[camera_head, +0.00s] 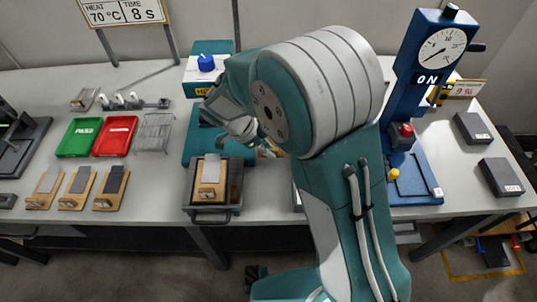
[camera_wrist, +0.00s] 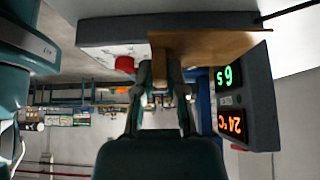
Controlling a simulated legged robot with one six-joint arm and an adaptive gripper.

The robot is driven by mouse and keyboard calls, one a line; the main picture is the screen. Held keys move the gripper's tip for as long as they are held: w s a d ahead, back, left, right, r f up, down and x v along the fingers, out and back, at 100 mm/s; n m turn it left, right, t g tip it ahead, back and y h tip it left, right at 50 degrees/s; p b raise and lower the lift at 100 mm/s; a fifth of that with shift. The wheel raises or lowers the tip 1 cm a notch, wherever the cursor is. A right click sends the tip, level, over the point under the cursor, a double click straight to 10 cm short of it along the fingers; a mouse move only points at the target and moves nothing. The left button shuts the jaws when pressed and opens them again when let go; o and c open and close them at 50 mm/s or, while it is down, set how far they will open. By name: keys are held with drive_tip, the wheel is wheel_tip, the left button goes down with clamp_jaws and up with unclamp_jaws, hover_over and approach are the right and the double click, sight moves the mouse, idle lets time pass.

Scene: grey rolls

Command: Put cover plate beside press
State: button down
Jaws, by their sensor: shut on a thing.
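My gripper (camera_head: 247,135) is over the teal machine (camera_head: 195,150) left of my arm. In the wrist view its two fingers (camera_wrist: 159,70) are closed on a narrow brown piece, beside a flat brown surface (camera_wrist: 225,45). I cannot tell whether this piece is the cover plate. In the head view a small brown piece (camera_head: 267,148) shows by the fingertips, partly hidden by my arm. A blue press (camera_head: 420,70) with a dial and a lit ON sign stands right of my arm. A wooden board with a light plate (camera_head: 209,171) lies on a grey tray (camera_head: 212,213) before the machine.
A green tray (camera_head: 79,138), a red tray (camera_head: 114,136) and a wire rack (camera_head: 154,133) are on the left. Three clipped boards (camera_head: 76,187) lie before them. Two dark blocks (camera_head: 500,176) are at the right. A display (camera_wrist: 240,97) is close in the wrist view.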

sight(259, 151)
drive_tip(key=shift+w+a+f, duration=0.75)
drive_tip(key=shift+w+f, duration=0.05)
drive_tip(key=shift+f, duration=0.25)
drive_tip(key=f, duration=0.3)
drive_tip(key=shift+d, duration=0.55)
drive_tip(key=shift+a+f, duration=0.35)
drive_tip(key=shift+a, duration=0.05)
drive_tip(key=c, duration=0.7)
unclamp_jaws()
drive_tip(key=shift+d, duration=0.2)
